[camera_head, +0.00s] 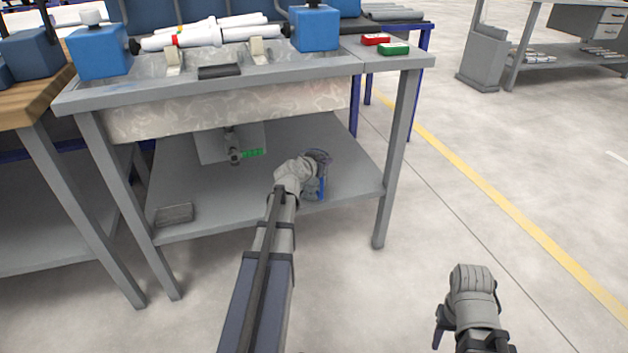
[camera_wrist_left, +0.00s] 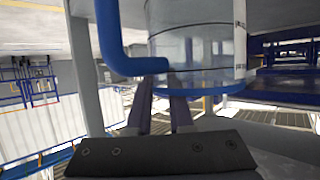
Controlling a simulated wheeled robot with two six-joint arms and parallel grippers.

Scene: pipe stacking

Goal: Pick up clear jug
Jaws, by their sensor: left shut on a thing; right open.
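The clear jug (camera_wrist_left: 198,50) has a blue handle and a blue band at its base, and fills the top middle of the left wrist view. In the head view the jug (camera_head: 321,188) is on the workbench's lower shelf side, largely hidden by my left wrist. My left gripper (camera_wrist_left: 160,100) is shut on the jug, with its fingers at the blue handle. In the head view my left gripper (camera_head: 319,158) is under the bench top. Whether the jug touches the shelf is unclear. My right gripper (camera_head: 468,335) is open, away from the bench over the floor.
The lower shelf (camera_head: 235,205) carries a grey block (camera_head: 174,214) at the left and a fixture with a green part (camera_head: 250,153) at the back. The bench top (camera_head: 300,70) overhangs my left arm, and a front leg (camera_head: 394,165) stands right of it. Floor at right is clear.

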